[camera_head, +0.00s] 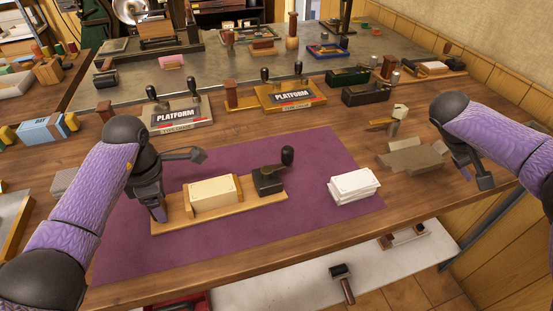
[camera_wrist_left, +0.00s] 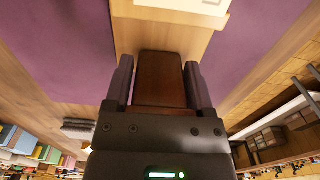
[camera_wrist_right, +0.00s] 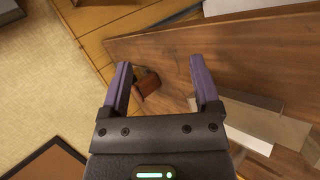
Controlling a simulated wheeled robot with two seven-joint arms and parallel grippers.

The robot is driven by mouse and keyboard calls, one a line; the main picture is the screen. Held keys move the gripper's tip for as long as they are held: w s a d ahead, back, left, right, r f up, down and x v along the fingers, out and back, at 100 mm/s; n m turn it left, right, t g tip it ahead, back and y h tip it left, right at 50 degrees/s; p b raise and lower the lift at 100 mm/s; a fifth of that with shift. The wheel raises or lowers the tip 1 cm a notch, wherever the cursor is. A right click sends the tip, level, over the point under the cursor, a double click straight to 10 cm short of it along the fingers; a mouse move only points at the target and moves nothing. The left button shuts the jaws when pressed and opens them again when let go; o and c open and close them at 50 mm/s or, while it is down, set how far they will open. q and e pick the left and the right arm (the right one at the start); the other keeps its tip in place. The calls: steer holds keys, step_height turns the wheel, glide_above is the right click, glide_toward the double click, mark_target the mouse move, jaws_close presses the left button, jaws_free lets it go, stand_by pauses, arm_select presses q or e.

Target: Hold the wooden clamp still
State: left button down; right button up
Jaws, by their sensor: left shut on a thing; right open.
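The wooden clamp (camera_head: 217,211) is a light wooden board lying on the purple mat. It bears a cream block (camera_head: 215,194) in the middle and a black cam with a knobbed lever (camera_head: 270,179) at its right end. My left gripper (camera_head: 158,211) is at the board's left end. In the left wrist view its fingers (camera_wrist_left: 159,85) are shut on a dark brown block (camera_wrist_left: 160,78) at that end, and part of the light board shows beyond. My right gripper (camera_head: 481,182) is open and empty near the table's right edge; its spread fingers show in the right wrist view (camera_wrist_right: 162,88).
A stack of white cards (camera_head: 353,187) lies on the mat (camera_head: 320,150) right of the clamp. Grey-brown slabs (camera_head: 412,158) lie near my right gripper. Two boards marked PLATFORM (camera_head: 180,117) (camera_head: 290,96) stand behind the mat. The mat's front part is clear.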

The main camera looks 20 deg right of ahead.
steer(key=w+a+n+t+y, duration=0.1)
steer(key=w+a+n+y, duration=0.1)
steer(key=w+a+n, duration=0.4)
step_height(320, 180, up, 9)
steer(key=n+t+y, duration=0.3)
steer(key=n+y, duration=0.3)
steer(key=n, duration=1.4)
glide_above(288, 147)
steer(key=shift+f, duration=0.1)
step_height(288, 147, down, 12)
steer(key=shift+r, duration=0.1)
jaws_close()
